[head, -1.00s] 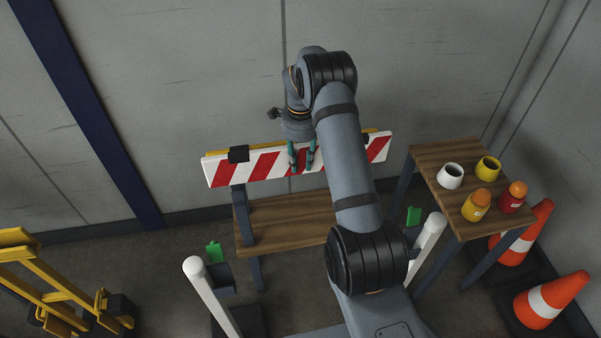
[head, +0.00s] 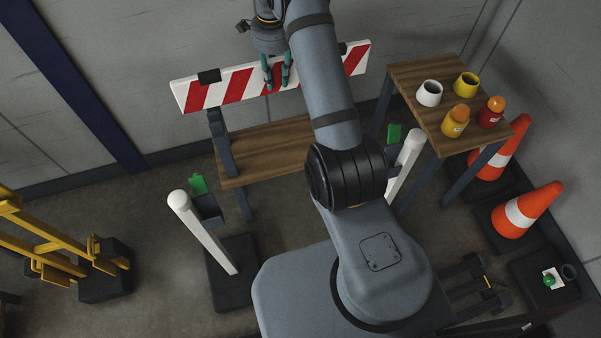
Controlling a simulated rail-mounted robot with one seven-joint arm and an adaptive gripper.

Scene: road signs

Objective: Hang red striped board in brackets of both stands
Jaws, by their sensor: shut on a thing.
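The red and white striped board (head: 236,88) is in the upper middle of the head view, with a dark block (head: 209,76) near its left end. My gripper (head: 278,86) is shut on the board near its middle, with the teal fingers coming from above. The board looks raised above the wooden bench (head: 262,150). The left stand (head: 205,235) is a white post with a dark bracket (head: 208,209) and a green tab. The right stand (head: 406,165) is partly hidden by my arm, and its bracket is mostly hidden; its green tab (head: 393,134) shows.
A wooden table (head: 415,115) on the right holds cups and bottles. Orange cones (head: 520,214) stand beside it. Yellow frames (head: 45,240) are at the left. A dark box (head: 550,280) is at the lower right. Floor is clear between the yellow frames and the left stand.

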